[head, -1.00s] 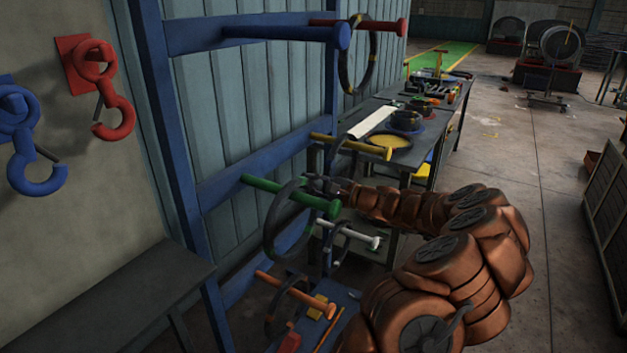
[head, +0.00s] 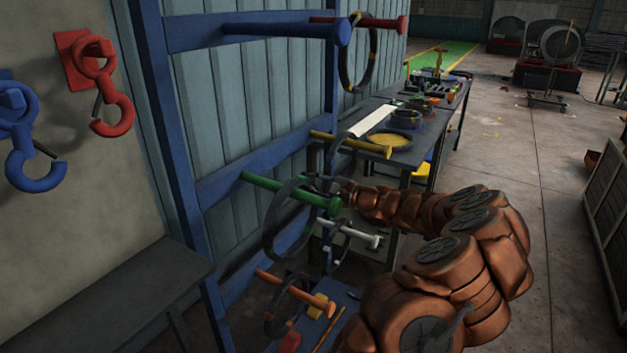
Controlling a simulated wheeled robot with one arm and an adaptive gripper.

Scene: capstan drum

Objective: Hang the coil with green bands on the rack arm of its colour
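The green rack arm (head: 272,189) sticks out from the blue rack toward the right, ending in a wide green cap. A dark coil (head: 264,242) hangs around this arm, with its lower part below it; its bands are hard to make out, with a hint of green low on the ring. My gripper (head: 316,186) is at the coil's upper right, just above and behind the arm's cap. It is small and dark against the coil, so I cannot tell whether its fingers touch the ring or are open.
Other rack arms are blue (head: 285,31), red (head: 375,23), yellow (head: 350,142), white (head: 350,232) and orange (head: 298,292). Dark coils hang on the red, white and orange arms. A workbench (head: 408,155) with more coils stands behind. Open floor lies to the right.

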